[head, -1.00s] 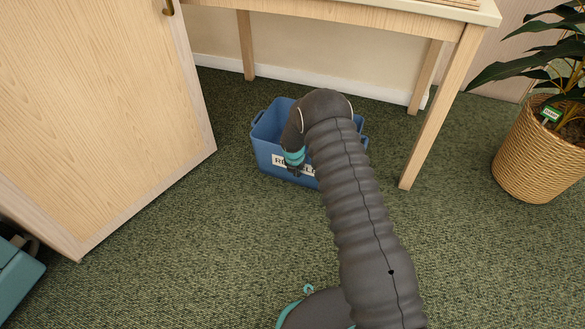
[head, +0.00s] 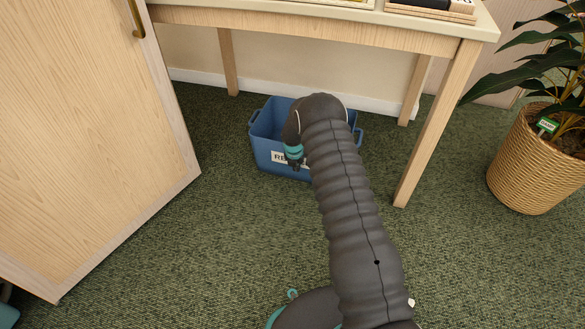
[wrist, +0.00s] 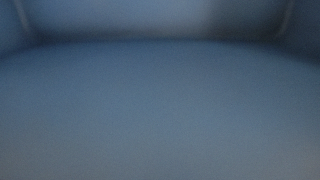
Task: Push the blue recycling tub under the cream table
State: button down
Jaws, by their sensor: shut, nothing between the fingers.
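The blue recycling tub (head: 269,139) stands upright on the green carpet, with a white label on its front; my arm hides its right part. The cream table (head: 300,19) is behind and above it. The tub sits between the table's legs in the picture, its front further back than the foot of the right front leg (head: 431,130). My gripper (head: 295,166) is shut and empty, pointing down at the tub's front near the label. I cannot tell whether it touches. In the wrist view the tub's blurred blue surface (wrist: 160,110) fills the picture.
A wooden cabinet (head: 95,140) stands close on the left and hides part of the table. A plant in a wicker basket (head: 535,165) stands on the right. Books (head: 430,8) lie on the table. A pale wall with a white skirting is behind; carpet in front is clear.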

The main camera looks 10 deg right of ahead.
jog(key=shift+w, duration=0.1)
jog(key=shift+d, duration=0.15)
jog(key=s+a+r+p, duration=0.2)
jog(key=s+r, duration=0.4)
jog(key=r, duration=0.3)
jog(key=shift+a+r, duration=0.35)
jog(key=shift+a, duration=0.1)
